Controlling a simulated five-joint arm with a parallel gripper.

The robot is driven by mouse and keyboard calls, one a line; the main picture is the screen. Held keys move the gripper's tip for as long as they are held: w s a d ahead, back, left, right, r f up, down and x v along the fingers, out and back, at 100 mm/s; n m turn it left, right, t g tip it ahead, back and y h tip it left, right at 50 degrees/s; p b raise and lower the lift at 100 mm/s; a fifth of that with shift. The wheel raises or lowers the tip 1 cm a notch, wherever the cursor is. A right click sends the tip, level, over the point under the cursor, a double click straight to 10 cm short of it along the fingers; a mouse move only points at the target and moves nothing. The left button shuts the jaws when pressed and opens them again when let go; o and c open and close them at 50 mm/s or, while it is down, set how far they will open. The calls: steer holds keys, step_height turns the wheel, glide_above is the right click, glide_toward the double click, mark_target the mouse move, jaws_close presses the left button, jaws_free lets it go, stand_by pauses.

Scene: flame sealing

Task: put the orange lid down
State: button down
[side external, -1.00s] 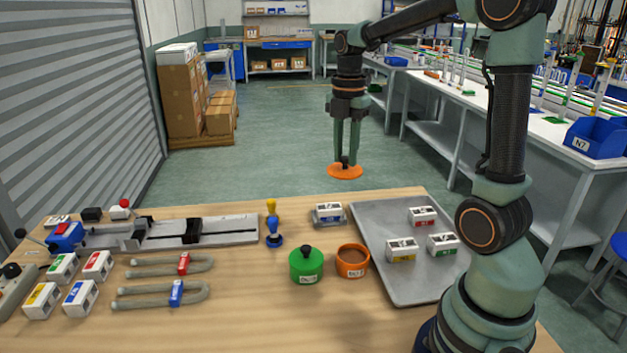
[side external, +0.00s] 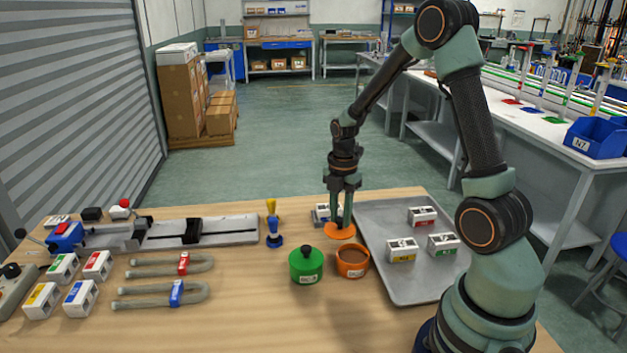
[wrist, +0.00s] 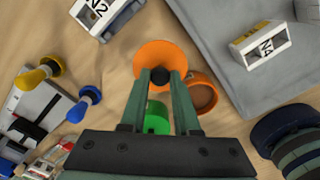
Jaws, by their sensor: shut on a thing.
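The orange lid (side external: 340,232) is a flat disc with a dark knob. My gripper (side external: 341,222) is shut on that knob and holds the lid level. In the side view the lid appears just behind the open orange pot (side external: 352,263), low over the wooden table; I cannot tell its exact height. In the wrist view the lid (wrist: 160,55) hangs between my fingers, and the orange pot (wrist: 203,93) shows beside it, partly hidden by my right finger. The pot has brown contents.
A green lidded pot (side external: 306,267) stands left of the orange pot. A grey tray (side external: 420,285) with small labelled boxes lies to the right. A blue-labelled box (side external: 322,213) stands close behind the lid. Yellow and blue stampers (side external: 273,228) stand further left.

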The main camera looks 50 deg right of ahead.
mark_target(340, 219)
steer(key=shift+f, duration=2)
steer(key=shift+f, duration=0.15)
steer(key=c, duration=0.6)
jaws_free()
steer(key=shift+c, duration=0.2)
